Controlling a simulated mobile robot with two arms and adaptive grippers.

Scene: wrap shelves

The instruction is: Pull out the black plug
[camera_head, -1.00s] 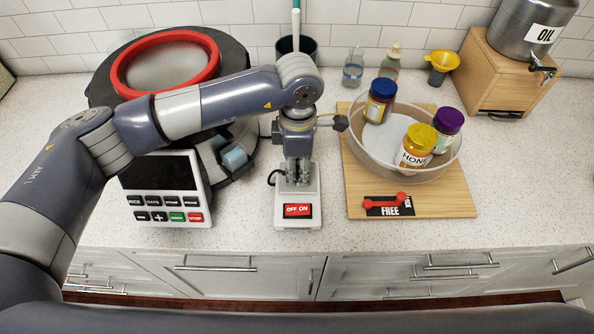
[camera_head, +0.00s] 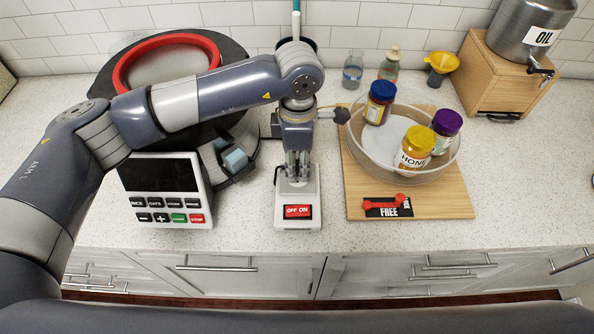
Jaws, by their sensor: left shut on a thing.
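A white power strip (camera_head: 298,208) with a red OFF ON switch lies on the counter in the middle. My left gripper (camera_head: 297,172) points down over the sockets behind the switch. It is shut on the black plug, which the fingers mostly hide. A bit of black cord (camera_head: 278,175) curves out at the left side of the strip, by the fingers. I cannot tell whether the plug is still seated in the socket. My right gripper is out of view.
A cooker with a button panel (camera_head: 165,190) stands close on the left. A wooden board (camera_head: 455,195) on the right bears a clear bowl (camera_head: 350,150) of several jars and a red item (camera_head: 392,202). Bare counter lies between strip and board.

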